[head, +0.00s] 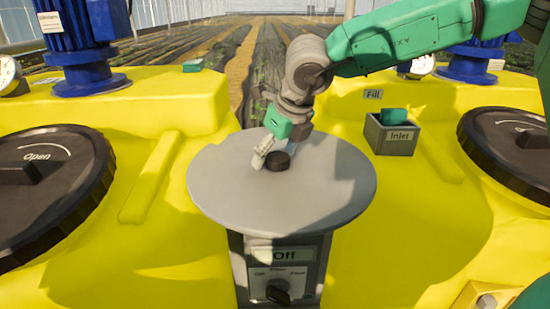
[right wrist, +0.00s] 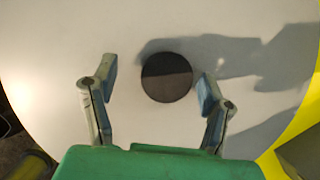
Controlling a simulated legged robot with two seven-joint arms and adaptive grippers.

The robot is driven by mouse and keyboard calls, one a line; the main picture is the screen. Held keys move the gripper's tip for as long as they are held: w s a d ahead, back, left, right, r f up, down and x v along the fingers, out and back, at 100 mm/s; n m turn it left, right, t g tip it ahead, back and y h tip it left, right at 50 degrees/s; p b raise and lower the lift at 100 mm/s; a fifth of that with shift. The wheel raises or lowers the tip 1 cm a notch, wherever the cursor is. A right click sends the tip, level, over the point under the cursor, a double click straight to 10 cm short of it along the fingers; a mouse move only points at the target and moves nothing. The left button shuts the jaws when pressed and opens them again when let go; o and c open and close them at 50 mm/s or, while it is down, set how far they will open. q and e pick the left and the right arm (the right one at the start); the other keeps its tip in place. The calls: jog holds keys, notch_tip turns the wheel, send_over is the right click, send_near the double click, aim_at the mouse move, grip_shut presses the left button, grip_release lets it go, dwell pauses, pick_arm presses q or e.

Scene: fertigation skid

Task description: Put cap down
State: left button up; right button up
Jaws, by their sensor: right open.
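The cap is a small dark round piece (head: 278,161) on the round grey table (head: 330,195) in the middle of the head view. It also shows in the right wrist view as a dark disc (right wrist: 167,78) on the pale table top (right wrist: 60,50). My right gripper (head: 273,158) is over the table at the cap. In the right wrist view its two fingers (right wrist: 159,92) stand apart on either side of the cap, with a gap on each side. The cap appears to rest on the table. My left gripper is not in view.
Yellow tanks (head: 180,100) stand on both sides, with large black lids marked Open (head: 45,190) at left and another (head: 510,145) at right. A control box with a knob (head: 280,255) is below the table. Much of the table top is clear.

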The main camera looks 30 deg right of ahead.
jog(key=shift+w+f, duration=0.25)
jog(key=shift+f, duration=0.1)
jog(key=shift+s+d, duration=0.1)
jog(key=shift+d, duration=0.3)
jog(key=shift+c, duration=1.2)
jog(key=shift+d+f, duration=0.1)
jog(key=shift+d, duration=0.2)
jog(key=c, duration=0.6)
jog(key=shift+d, duration=0.25)
jog(key=shift+c, duration=1.4)
jog(key=shift+a, duration=0.15)
